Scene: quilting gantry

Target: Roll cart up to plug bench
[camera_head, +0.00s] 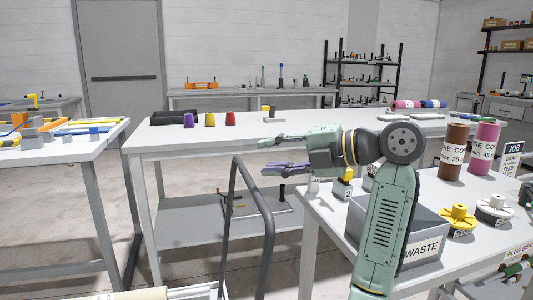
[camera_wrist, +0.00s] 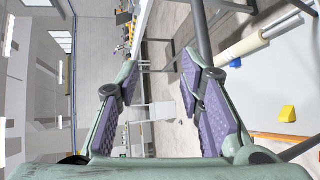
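The cart shows by its dark grey push handle (camera_head: 237,200), a bent upright tube in the lower middle of the head view. The plug bench (camera_head: 318,205) is the light-topped table at the right; its sign reads "PLUG BENC", cut off by the edge. My gripper (camera_head: 263,157) is open and empty, pointing left above the handle's top. In the wrist view my gripper (camera_wrist: 160,68) has its purple-padded fingers wide apart with nothing between them. A dark grey bar (camera_wrist: 203,35), probably the handle, runs behind the right finger; contact cannot be told.
Pale rolls (camera_head: 150,293) lie low at the bottom left, by the handle. On the right table stand a grey WASTE bin (camera_head: 424,249), core tubes (camera_head: 453,151) and yellow and white spools (camera_head: 457,218). A long table (camera_head: 300,130) crosses behind; floor (camera_head: 190,262) shows left of the handle.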

